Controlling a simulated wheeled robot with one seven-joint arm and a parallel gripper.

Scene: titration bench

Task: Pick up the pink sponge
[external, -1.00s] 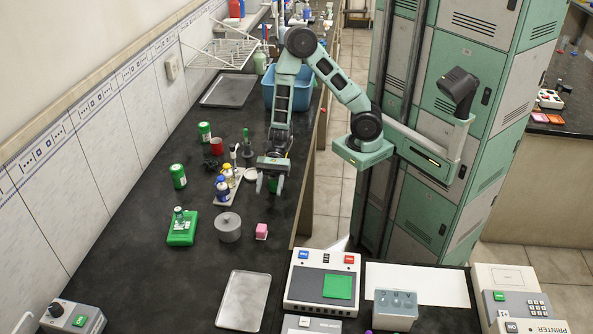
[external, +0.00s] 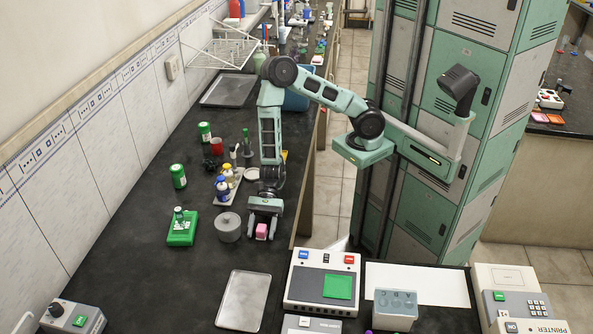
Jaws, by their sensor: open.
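The pink sponge (external: 262,231) is a small block on the dark bench, just right of the grey round pot. My gripper (external: 261,231) is low over the bench and open, with one finger on each side of the sponge. The sponge's front and top edge show between the fingers. I cannot tell whether either finger touches it.
The grey round pot (external: 228,227) stands close on the left of my gripper. A white tray with small bottles (external: 227,184) is behind it. A metal tray (external: 243,301) and a balance with a green pad (external: 322,282) are in front. Bare bench lies between pot and metal tray.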

